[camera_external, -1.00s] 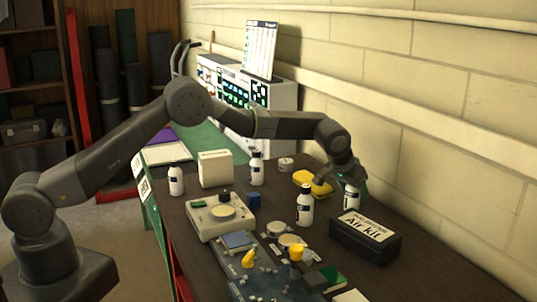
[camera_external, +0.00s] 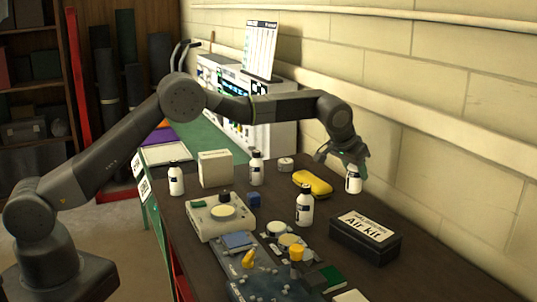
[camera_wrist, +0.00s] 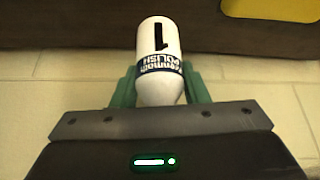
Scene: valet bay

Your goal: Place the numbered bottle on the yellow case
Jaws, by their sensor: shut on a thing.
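A white bottle (camera_external: 353,181) with a dark number mark and a blue "POLISH" label is between the jaws of my gripper (camera_external: 354,160). In the wrist view the bottle (camera_wrist: 160,60) sits between the two green fingers of my gripper (camera_wrist: 160,88), which are shut on it. The external view shows it near the wall side of the dark table, right of the yellow case. The yellow case (camera_external: 312,184) lies closed on the table, left of my gripper; its edge shows at the top right of the wrist view (camera_wrist: 270,8).
Another white bottle (camera_external: 304,206) stands just in front of the yellow case. A black "Air kit" box (camera_external: 365,240) stands nearer the camera. More bottles stand at the left (camera_external: 176,180) and middle (camera_external: 257,170). A small round tin (camera_external: 285,164) is behind the case.

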